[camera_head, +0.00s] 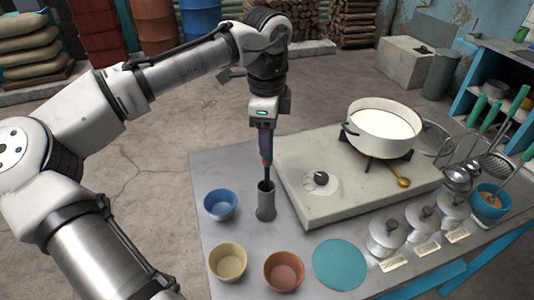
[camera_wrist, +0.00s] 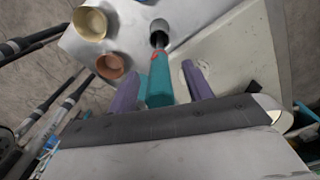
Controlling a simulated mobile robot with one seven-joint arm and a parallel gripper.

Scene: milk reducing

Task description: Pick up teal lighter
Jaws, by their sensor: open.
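The teal lighter (camera_wrist: 160,82) shows in the wrist view between the two purple fingers of my gripper (camera_wrist: 159,70). It has a red trigger part and a dark nozzle that points into a grey metal cup (camera_wrist: 159,38). In the head view my gripper (camera_head: 265,150) points down right above the grey cup (camera_head: 266,205), and the lighter's dark nozzle (camera_head: 267,173) reaches down into the cup. The fingers are open, one on each side of the lighter's handle, with gaps visible. The handle is mostly hidden by the gripper in the head view.
A blue bowl (camera_head: 221,204), a yellow bowl (camera_head: 227,262) and a brown bowl (camera_head: 284,270) stand near the cup. A stove (camera_head: 320,215) with a knob (camera_head: 320,181) and a pot of milk (camera_head: 383,128) is to the right. A teal disc (camera_head: 340,264) lies in front.

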